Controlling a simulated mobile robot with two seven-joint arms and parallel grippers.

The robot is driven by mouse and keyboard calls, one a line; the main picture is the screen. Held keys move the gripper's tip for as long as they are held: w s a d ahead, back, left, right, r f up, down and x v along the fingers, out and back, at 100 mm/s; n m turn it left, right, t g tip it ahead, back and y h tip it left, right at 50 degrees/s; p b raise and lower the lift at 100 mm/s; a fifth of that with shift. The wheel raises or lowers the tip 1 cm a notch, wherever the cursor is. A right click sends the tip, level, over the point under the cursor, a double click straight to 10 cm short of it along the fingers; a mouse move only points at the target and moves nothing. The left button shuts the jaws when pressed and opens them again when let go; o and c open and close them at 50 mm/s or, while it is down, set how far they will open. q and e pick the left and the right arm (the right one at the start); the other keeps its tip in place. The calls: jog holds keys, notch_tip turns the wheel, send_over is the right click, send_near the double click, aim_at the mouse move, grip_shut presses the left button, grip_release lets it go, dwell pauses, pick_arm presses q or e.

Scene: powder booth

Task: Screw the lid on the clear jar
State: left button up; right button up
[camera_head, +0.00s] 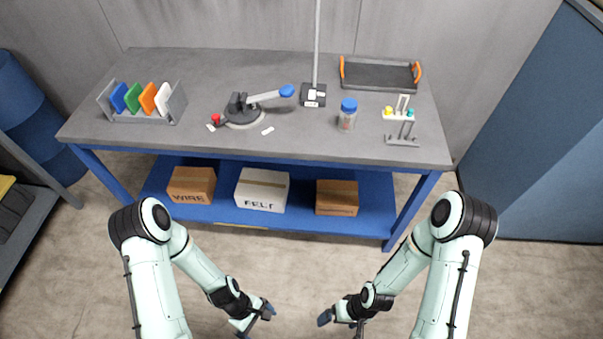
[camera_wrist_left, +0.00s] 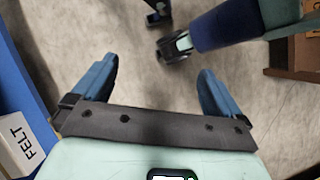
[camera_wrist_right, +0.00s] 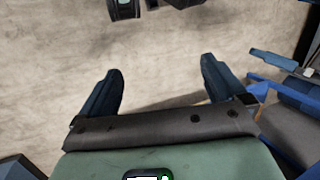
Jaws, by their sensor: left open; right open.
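The clear jar (camera_head: 347,121) stands upright on the right half of the grey workbench. A blue lid (camera_head: 349,105) sits on its top; I cannot tell whether it is threaded on or only resting. My left gripper (camera_head: 258,322) and my right gripper (camera_head: 340,325) are both low in front of the bench, over the floor and far from the jar. In the left wrist view the left gripper's fingers (camera_wrist_left: 158,80) are apart with nothing between them. In the right wrist view the right gripper's fingers (camera_wrist_right: 160,82) are apart and empty. Neither wrist view shows the jar.
On the workbench (camera_head: 290,140) stand a rack of coloured panels (camera_head: 145,103), a round fixture with a blue-tipped arm (camera_head: 245,110), a post on a black base (camera_head: 313,95), a dark tray (camera_head: 380,76) and a small stand (camera_head: 402,138).

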pick_arm(q)
jog(key=m+t, duration=0.1)
jog(key=m, duration=0.3)
jog(key=m+t, duration=0.1)
jog(key=m, duration=0.3)
jog(key=shift+t, duration=0.3)
pick_arm(e)
jog(key=f+m, duration=0.1)
jog(key=d+f+m, duration=0.1)
jog(key=f+m+t, duration=0.1)
jog(key=m, duration=0.1)
jog(key=shift+s+d, duration=0.3)
